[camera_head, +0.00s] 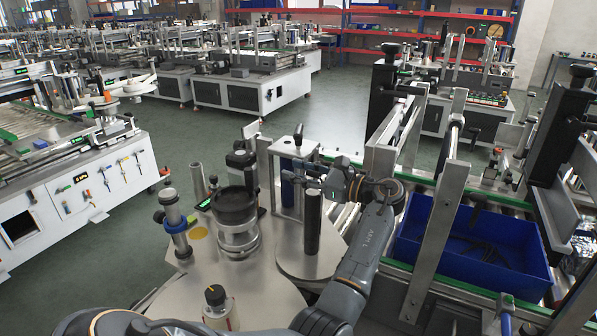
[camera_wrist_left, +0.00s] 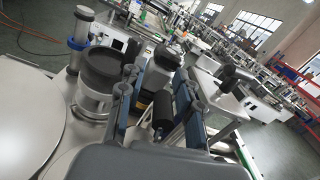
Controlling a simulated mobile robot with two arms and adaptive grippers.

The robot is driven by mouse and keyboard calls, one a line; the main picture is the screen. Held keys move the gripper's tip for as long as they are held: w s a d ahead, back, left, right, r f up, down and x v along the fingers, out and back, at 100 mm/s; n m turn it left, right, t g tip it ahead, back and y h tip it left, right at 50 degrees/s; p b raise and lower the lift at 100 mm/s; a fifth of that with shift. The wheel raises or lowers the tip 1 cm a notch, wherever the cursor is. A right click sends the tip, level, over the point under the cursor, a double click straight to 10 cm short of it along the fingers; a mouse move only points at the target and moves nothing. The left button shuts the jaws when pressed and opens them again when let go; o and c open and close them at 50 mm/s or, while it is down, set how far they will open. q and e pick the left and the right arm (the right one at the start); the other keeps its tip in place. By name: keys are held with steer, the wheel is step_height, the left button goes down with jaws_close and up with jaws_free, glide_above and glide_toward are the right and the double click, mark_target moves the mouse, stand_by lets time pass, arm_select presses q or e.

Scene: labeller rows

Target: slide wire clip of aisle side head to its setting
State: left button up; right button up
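The labelling head nearest me carries a round plate (camera_head: 225,270), a black-topped clear cylinder (camera_head: 238,225), a dark roller (camera_head: 312,222) and a metal bracket with a black knob (camera_head: 298,135). I cannot make out the wire clip for certain among these parts. My left gripper (camera_head: 303,174) is at the bracket, above and beside the dark roller. In the left wrist view its fingers (camera_wrist_left: 157,88) are apart, with the dark roller (camera_wrist_left: 163,115) showing between them. I cannot tell whether they touch anything. The black-topped cylinder (camera_wrist_left: 97,75) stands left of the fingers. My right gripper is out of view.
A conveyor with a green edge (camera_head: 430,275) and a blue bin (camera_head: 475,245) lie to the right, behind slanted metal bars. Open floor (camera_head: 150,200) lies left.

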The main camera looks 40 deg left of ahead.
arm_select(q)
steer(key=v, duration=1.2)
